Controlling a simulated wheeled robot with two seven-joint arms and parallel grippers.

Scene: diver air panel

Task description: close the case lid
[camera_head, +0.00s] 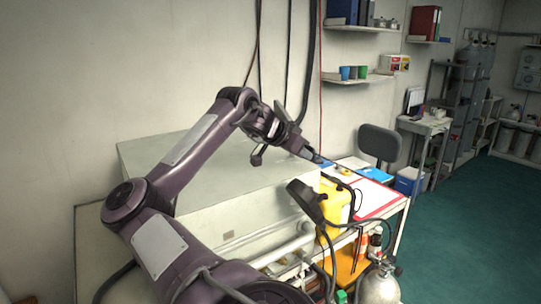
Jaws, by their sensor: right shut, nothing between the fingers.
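My right gripper (314,158) is at the end of the purple arm, near the middle of the view. It is shut and empty, above and to the left of a yellow case-like body (338,205) at the bench's left end. A dark flat piece (305,199) with a cable stands tilted in front of the yellow body and hides part of it. I cannot tell whether this dark piece is the lid, or how far any lid is open. No contact between the gripper and the yellow body can be made out. My left gripper is not in view.
A large pale box (218,195) stands behind my arm. A red-edged board (374,198) lies on the bench. A metal cylinder (379,284), pipes (290,245) and hoses are below. A dark chair (379,143) stands behind. The green floor (460,240) at right is clear.

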